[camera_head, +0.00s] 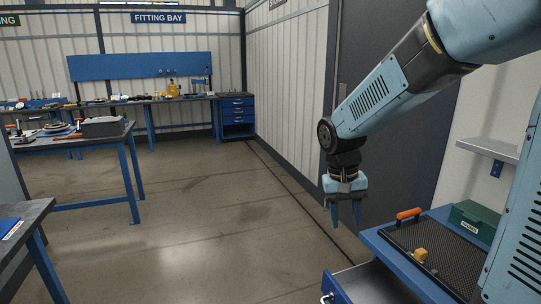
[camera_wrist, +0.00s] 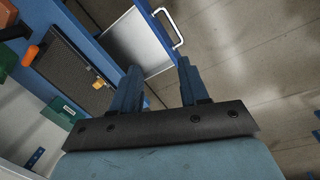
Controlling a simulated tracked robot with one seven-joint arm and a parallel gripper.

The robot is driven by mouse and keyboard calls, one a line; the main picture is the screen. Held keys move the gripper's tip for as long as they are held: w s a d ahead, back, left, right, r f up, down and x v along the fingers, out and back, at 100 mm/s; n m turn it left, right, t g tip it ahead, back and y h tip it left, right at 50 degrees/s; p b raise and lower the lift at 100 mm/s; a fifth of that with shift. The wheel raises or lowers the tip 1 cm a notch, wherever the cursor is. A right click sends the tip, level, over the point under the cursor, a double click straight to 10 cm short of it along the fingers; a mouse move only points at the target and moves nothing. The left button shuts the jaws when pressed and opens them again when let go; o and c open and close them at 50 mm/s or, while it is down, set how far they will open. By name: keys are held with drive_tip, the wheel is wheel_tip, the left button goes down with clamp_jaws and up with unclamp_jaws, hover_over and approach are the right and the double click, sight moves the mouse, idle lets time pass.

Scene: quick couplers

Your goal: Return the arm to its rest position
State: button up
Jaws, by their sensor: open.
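My blue arm reaches in from the upper right in the head view. My gripper (camera_head: 346,212) hangs from it pointing down, with its two blue fingers apart and nothing between them. It is in the air, left of the blue bench and above the floor near the open drawer. In the wrist view my gripper (camera_wrist: 157,82) also shows open and empty, with the drawer and the floor beyond the fingers.
A blue bench (camera_head: 372,239) carries a black mat (camera_head: 440,262), an orange-handled tool (camera_head: 408,214), a yellow block (camera_head: 420,254) and a green box (camera_head: 474,219). Its drawer (camera_head: 375,284) stands open. A shelf (camera_head: 490,148) juts from the wall. Open floor (camera_head: 210,210) lies to the left.

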drive_tip(key=s+d+r+t+y, duration=0.1)
drive_tip(key=s+d+r+t, duration=0.1)
drive_tip(key=s+r, duration=0.3)
drive_tip(key=s+d+r+t, duration=0.3)
drive_tip(key=s+r, duration=0.3)
drive_tip(key=s, duration=0.3)
drive_tip(key=shift+d+n+t+y, duration=0.2)
drive_tip(key=shift+n+t+y, duration=0.2)
drive_tip(key=shift+t, duration=0.2)
